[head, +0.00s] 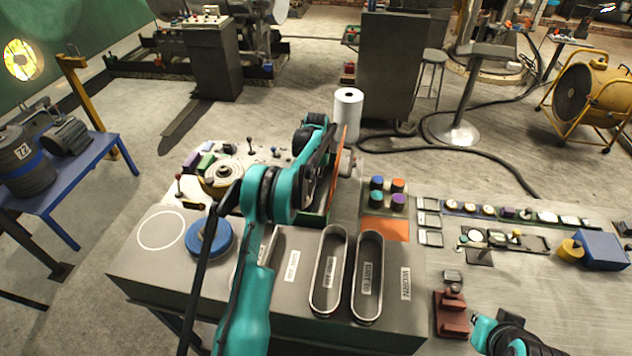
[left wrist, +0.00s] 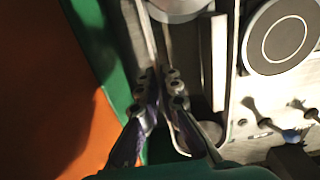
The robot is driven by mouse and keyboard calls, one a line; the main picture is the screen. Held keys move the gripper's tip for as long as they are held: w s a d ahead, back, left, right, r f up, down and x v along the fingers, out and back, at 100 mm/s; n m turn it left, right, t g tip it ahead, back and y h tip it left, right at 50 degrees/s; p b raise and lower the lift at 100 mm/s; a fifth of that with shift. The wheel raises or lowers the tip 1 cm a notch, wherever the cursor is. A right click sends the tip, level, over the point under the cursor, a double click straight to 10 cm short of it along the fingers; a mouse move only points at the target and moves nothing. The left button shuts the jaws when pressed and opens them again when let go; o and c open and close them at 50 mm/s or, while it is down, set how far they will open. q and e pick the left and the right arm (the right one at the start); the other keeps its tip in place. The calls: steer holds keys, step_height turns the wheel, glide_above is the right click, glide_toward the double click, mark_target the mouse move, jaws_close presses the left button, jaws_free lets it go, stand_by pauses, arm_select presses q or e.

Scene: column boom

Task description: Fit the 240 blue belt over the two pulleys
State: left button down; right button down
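My left gripper (left wrist: 162,80) has its two fingertips close together on either side of one strand of a long, narrow loop (left wrist: 228,80), seemingly the belt. The loop looks dark with a pale edge; its blue colour does not show. Its rounded end lies below the fingers. A grey round part (left wrist: 180,8), perhaps a pulley, stands at the loop's upper end. A dark disc with a pale ring (left wrist: 284,38) is to its right. In the head view my left arm hides the gripper and much of this area. My right gripper (head: 480,328) is partly seen at the lower right; its fingers are unclear.
Two other loops (head: 314,290) (head: 378,300) lie on the bench beside label plates. A blue disc (head: 208,240), coloured knobs (head: 388,190) and a red fixture (head: 452,315) are on the bench. A white roll (head: 348,112) stands behind. An orange panel (left wrist: 45,100) is close left of the fingers.

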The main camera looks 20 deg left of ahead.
arm_select(q)
steer(key=shift+s+f+b, duration=0.1)
steer(key=shift+b, duration=0.2)
stand_by(0.4)
steer(key=c, duration=1.2)
jaws_free()
steer(key=shift+r+p, duration=1.7)
steer(key=shift+r, duration=2.1)
steer(key=shift+f, duration=0.1)
